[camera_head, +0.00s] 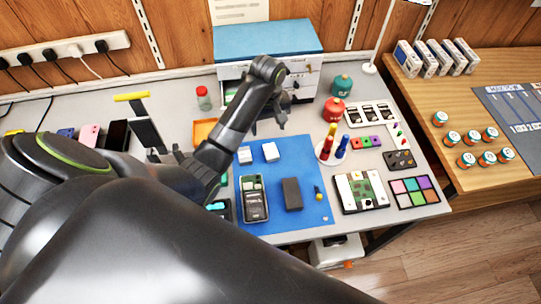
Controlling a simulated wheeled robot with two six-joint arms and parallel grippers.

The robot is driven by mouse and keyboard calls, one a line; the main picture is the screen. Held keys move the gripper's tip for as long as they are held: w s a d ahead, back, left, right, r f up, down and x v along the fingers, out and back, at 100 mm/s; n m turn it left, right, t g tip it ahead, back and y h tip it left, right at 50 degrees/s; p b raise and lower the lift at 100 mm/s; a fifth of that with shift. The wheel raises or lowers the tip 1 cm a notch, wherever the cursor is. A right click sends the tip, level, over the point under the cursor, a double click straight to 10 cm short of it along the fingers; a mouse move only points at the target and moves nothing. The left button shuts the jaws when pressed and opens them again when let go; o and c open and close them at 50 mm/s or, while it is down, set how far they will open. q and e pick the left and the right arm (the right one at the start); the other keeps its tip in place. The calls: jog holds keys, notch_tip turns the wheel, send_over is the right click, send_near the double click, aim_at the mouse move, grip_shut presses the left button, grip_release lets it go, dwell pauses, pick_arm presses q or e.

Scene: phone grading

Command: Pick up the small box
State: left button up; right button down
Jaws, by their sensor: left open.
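Two small pale boxes lie on the blue mat (275,218): a right one (271,152) and a left one (245,156). A dark grey block-like box (292,194) lies lower on the mat. I cannot tell which is the small box of the task. My left gripper (282,126) is open, points down and hangs above the back of the mat, just behind the right pale box, apart from it. It looks empty. My right gripper is not in view.
A black phone (255,198) lies on the mat. Red and blue screwdrivers (326,148) stand right of it. Trays and parts crowd the right side. A wooden table (440,90) holds jars and boxes.

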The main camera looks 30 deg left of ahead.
pick_arm(q)
jog(key=p, duration=0.1)
send_over(271, 152)
jog(key=f, duration=0.6)
jog(key=shift+s+a+f, duration=0.25)
jog(key=shift+f, duration=0.3)
jog(key=shift+w+f, duration=0.1)
jog(key=shift+f, duration=0.35)
jog(key=shift+d+f, duration=0.1)
jog(key=shift+f, duration=0.25)
jog(key=f, duration=0.3)
jog(key=shift+w+d+p, duration=0.15)
jog(key=shift+w+p, duration=0.05)
jog(key=shift+p, duration=0.15)
jog(key=shift+f, duration=0.5)
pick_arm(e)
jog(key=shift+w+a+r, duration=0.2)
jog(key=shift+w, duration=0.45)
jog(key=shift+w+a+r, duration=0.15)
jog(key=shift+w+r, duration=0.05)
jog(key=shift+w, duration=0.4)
pick_arm(q)
jog(key=shift+c, duration=0.3)
